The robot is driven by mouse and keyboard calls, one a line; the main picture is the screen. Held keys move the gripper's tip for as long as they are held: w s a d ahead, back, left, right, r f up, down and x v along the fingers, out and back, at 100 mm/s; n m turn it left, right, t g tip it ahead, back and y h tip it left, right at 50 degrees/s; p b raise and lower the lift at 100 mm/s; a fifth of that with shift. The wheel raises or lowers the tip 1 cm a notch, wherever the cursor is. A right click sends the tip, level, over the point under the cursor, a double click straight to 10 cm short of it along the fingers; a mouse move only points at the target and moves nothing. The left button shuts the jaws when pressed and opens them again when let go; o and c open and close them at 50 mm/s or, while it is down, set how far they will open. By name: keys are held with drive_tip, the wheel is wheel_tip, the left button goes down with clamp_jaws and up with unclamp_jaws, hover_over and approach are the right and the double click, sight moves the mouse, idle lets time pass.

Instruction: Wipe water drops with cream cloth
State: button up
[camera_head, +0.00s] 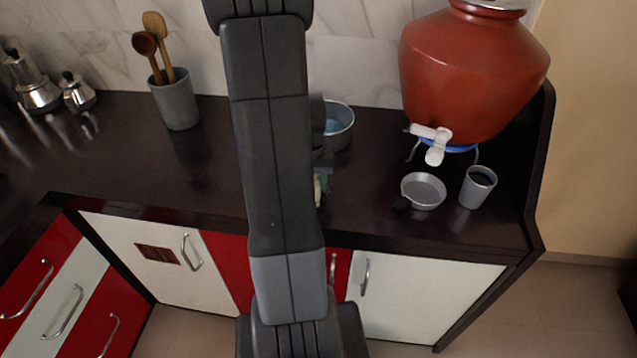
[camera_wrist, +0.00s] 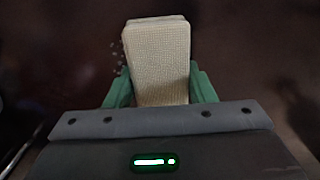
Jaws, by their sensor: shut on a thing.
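The cream cloth (camera_wrist: 160,62) is a folded, waffle-textured pad in the middle of the wrist view. My gripper (camera_wrist: 153,90) is shut on it, with a green finger on each side. Small pale water drops (camera_wrist: 117,58) show on the dark counter just left of the cloth. In the head view my arm hides most of my gripper (camera_head: 321,185) and the drops; only a bit of green finger and a pale edge of cloth show beside the arm, over the counter. I cannot tell whether the cloth touches the counter.
On the dark counter (camera_head: 375,215) a metal pot with blue inside (camera_head: 341,125) stands behind my gripper. To the right are a red water dispenser (camera_head: 470,70), a small grey pan (camera_head: 424,191) and a cup (camera_head: 478,187). A utensil holder (camera_head: 176,102) and moka pots (camera_head: 38,92) stand left.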

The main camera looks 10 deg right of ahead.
drive_tip(key=shift+a+r, duration=0.1)
idle(0.3)
drive_tip(key=shift+r+p, duration=2.65)
drive_tip(key=shift+r, duration=0.85)
drive_tip(key=shift+f, duration=0.1)
